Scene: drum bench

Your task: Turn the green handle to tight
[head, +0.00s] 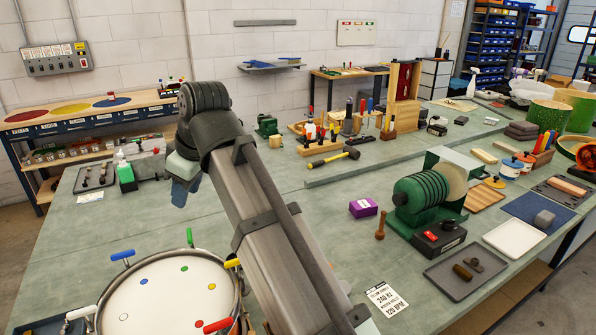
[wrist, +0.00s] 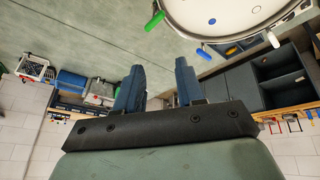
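The round drum with a pale head (head: 165,300) lies at the lower left of the head view. Its green handle (head: 189,237) sticks up at the far rim. In the wrist view the green handle (wrist: 155,20) is at the top, beyond my fingertips and apart from them. My gripper (wrist: 159,72) is open, its two blue fingers apart with nothing between them. In the head view my gripper (head: 180,188) shows only partly, above the bench and behind the green handle; my arm hides the rest. A tight mark cannot be made out.
The rim also carries a blue handle (head: 122,255), a yellow handle (head: 232,263), a red handle (head: 217,326) and a white handle (head: 82,312). A grey tray (head: 95,178) and a green bottle (head: 126,175) stand at the far left. The bench between them and the drum is clear.

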